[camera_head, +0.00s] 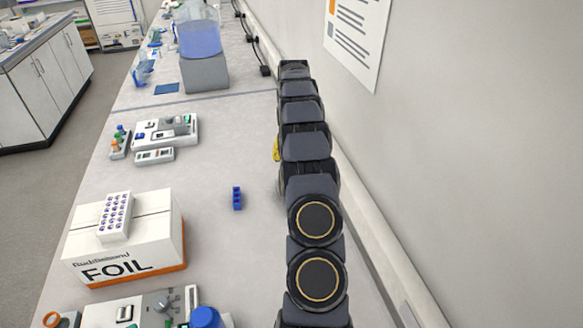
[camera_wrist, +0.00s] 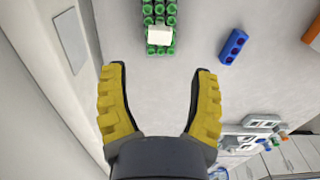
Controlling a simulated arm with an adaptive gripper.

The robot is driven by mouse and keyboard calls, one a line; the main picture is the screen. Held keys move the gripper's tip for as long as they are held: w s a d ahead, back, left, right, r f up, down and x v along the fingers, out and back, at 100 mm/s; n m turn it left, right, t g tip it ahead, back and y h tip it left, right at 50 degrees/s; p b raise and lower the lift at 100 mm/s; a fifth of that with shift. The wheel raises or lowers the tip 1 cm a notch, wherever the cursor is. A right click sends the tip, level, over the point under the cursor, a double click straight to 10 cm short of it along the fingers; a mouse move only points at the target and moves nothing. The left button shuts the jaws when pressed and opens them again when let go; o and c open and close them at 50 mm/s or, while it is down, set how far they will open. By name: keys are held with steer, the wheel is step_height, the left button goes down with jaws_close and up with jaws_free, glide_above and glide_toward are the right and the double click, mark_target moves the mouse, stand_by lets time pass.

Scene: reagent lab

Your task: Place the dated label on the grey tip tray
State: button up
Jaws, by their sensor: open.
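My gripper (camera_wrist: 160,75) has two yellow fingers spread wide, with nothing between them in the wrist view. A small white block or label (camera_wrist: 159,35) lies on a green rack of round wells (camera_wrist: 158,8), ahead of the fingertips and apart from them. I cannot read any date on it. In the head view my arm hides the rack and most of my gripper; only a yellow finger edge shows. Light grey trays (camera_head: 165,131) stand at the left of the bench; they also show in the wrist view (camera_wrist: 248,131). I cannot tell which is the tip tray.
A small blue rack (camera_head: 237,198) stands mid-bench. A FOIL box (camera_head: 130,242) carries a white vial rack (camera_head: 115,215) at the front left. A blue-filled vessel (camera_head: 200,38) stands at the back. The wall runs close along the right.

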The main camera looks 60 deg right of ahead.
steer(key=shift+a+r, duration=0.1)
steer(key=shift+r, duration=0.75)
